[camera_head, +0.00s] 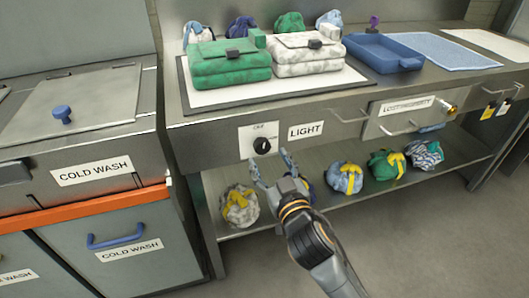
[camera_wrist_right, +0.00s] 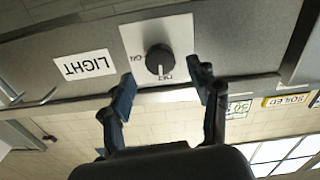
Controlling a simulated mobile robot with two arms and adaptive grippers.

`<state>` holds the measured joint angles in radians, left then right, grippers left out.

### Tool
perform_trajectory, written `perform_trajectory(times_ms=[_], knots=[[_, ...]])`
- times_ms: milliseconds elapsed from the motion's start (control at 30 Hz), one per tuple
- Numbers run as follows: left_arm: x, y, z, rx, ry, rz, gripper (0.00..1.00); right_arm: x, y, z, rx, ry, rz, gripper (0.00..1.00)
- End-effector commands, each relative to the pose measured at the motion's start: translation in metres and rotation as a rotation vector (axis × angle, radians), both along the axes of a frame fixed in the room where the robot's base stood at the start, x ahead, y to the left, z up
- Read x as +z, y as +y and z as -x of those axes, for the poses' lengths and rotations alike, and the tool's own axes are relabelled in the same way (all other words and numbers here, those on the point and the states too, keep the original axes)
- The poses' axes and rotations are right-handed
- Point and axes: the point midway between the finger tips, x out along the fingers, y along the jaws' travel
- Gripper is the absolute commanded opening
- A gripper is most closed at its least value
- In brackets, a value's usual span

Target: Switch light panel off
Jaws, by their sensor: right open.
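The light panel is a pale plate (camera_head: 250,133) with a black rotary knob (camera_head: 262,146) on the front face of the metal bench, left of a LIGHT label (camera_head: 306,130). In the right wrist view the knob (camera_wrist_right: 159,59) appears upside down with marks on the plate (camera_wrist_right: 185,30) around it. My right gripper (camera_head: 270,168) is open and empty, just below and in front of the knob. In the wrist view its fingertips (camera_wrist_right: 164,80) are spread to either side below the knob, apart from it. My left gripper is out of view.
On the bench, a green bag (camera_head: 229,66) and a white bag (camera_head: 305,57) lie on a light board, with a blue tray (camera_head: 382,53) to the right. A COLD WASH unit (camera_head: 80,110) stands left.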

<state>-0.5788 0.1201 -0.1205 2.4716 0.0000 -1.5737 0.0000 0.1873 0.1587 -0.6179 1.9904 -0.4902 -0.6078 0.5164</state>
Motion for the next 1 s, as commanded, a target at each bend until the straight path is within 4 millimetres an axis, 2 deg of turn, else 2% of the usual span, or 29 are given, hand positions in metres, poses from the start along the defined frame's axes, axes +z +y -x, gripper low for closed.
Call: perform_trajectory(times_ms=[100, 300, 667, 933, 1000], knots=[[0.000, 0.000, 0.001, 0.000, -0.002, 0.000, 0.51, 0.000, 0.006, -0.019, 0.000, -0.002, 0.002, 0.61], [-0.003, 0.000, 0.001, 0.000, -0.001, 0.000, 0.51, -0.001, 0.012, -0.038, 0.000, 0.000, 0.001, 0.61], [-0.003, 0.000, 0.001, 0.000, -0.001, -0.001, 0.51, 0.000, 0.014, -0.042, 0.000, 0.000, 0.001, 0.61], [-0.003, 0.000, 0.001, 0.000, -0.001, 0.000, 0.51, 0.000, 0.014, -0.041, 0.000, 0.000, 0.001, 0.07], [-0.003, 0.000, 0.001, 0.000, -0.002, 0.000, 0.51, 0.000, 0.014, -0.041, 0.000, 0.000, 0.003, 0.07]])
